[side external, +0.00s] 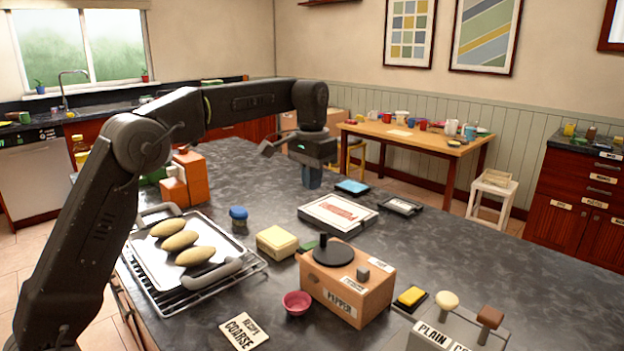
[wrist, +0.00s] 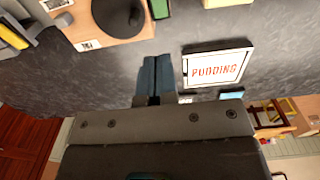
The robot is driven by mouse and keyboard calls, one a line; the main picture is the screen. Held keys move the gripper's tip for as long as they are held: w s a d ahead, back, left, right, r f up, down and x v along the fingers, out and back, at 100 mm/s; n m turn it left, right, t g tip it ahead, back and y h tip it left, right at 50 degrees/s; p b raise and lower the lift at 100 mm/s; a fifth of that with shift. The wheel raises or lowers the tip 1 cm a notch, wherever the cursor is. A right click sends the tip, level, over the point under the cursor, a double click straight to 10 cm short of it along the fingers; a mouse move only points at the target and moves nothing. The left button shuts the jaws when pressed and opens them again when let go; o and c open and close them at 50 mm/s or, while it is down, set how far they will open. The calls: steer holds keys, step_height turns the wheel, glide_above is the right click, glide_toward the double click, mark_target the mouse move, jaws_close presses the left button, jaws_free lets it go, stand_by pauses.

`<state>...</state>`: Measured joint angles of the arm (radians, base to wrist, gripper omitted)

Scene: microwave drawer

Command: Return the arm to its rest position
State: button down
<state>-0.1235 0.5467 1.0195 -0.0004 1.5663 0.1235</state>
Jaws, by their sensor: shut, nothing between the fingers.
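In the wrist view the closed fingers (wrist: 155,75) show at the centre, above bare counter. The white box (wrist: 217,68) reads PUDDING there and lies to the right of the fingers, apart from them. My arm reaches from the lower left across the counter, bent at the elbow.
A tray (side external: 226,245) with 3 oblong tan items sits on a wire rack (side external: 190,300). A wooden PEPPER box (side external: 347,285), a yellow block (side external: 277,241) and orange blocks (side external: 194,172) stand nearby. A blue-topped item (side external: 352,187) lies right of my gripper. Bare counter (side external: 450,245) shows at right.

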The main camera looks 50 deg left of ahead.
steer(key=s+d+r+t, duration=0.2)
steer(key=s, duration=0.6)
steer(key=s+d+r+t, duration=0.1)
steer(key=s+d+r, duration=0.1)
steer(key=s, duration=0.6)
steer(key=s+d+f+t, duration=0.1)
steer(key=s+f, duration=0.3)
steer(key=s, duration=0.3)
steer(key=s+d+f+t, duration=0.15)
steer(key=s+f, duration=0.25)
steer(key=s, duration=0.4)
steer(key=w+a+r+g, duration=0.15)
steer(key=w+r, duration=0.25)
steer(key=w, duration=0.4)
steer(key=w+a+r+g, duration=0.1)
steer(key=w+r+g, duration=0.1)
steer(key=w+r, duration=0.45)
steer(key=g, duration=0.4)
glide_above(306, 247)
steer(key=w, duration=0.3)
step_height(306, 247, down, 7)
steer(key=s+f, duration=0.1)
steer(key=f, duration=0.7)
steer(key=s+f, duration=0.1)
steer(key=f, duration=0.4)
steer(key=shift+s, duration=0.3)
